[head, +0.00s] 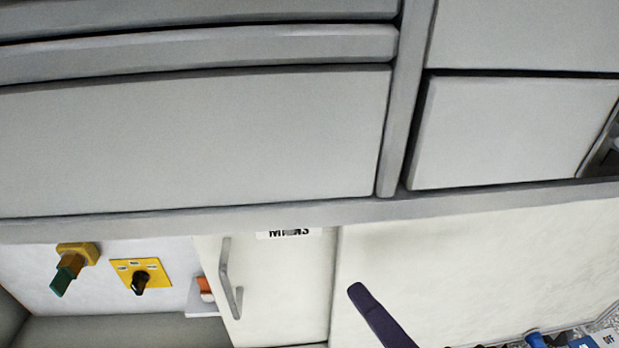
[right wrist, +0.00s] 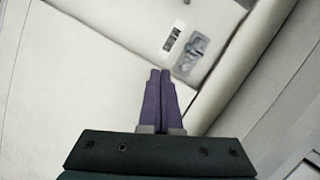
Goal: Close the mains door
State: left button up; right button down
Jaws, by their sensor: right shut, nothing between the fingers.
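The mains door (head: 285,285) is a cream panel at the bottom middle of the head view, with a black-lettered label (head: 290,233) at its top and a grey bar handle (head: 230,280) near its left edge. Its left edge partly covers an orange-and-white part (head: 205,288). I cannot tell how far the door stands open. My right gripper (head: 358,291) has purple fingers and shows just right of the door, in front of a pale panel. In the right wrist view its fingers (right wrist: 160,75) are together and empty. My left gripper is not in view.
Grey drawer fronts (head: 190,140) fill the upper head view. A yellow plate with a black rotary knob (head: 140,280) and a yellow-and-green handle (head: 70,268) are left of the door. Blue items (head: 560,340) lie at the lower right. A grey fitting (right wrist: 192,48) shows in the wrist view.

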jog(key=w+a+r+m+t+b, duration=0.2)
jog(key=w+a+m+t+b, duration=0.1)
jog(key=w, duration=0.6)
jog(key=shift+a+r+m+y+b, duration=0.3)
jog(key=shift+a+m+y, duration=0.1)
jog(key=shift+a+m, duration=0.4)
jog(key=shift+a, duration=0.1)
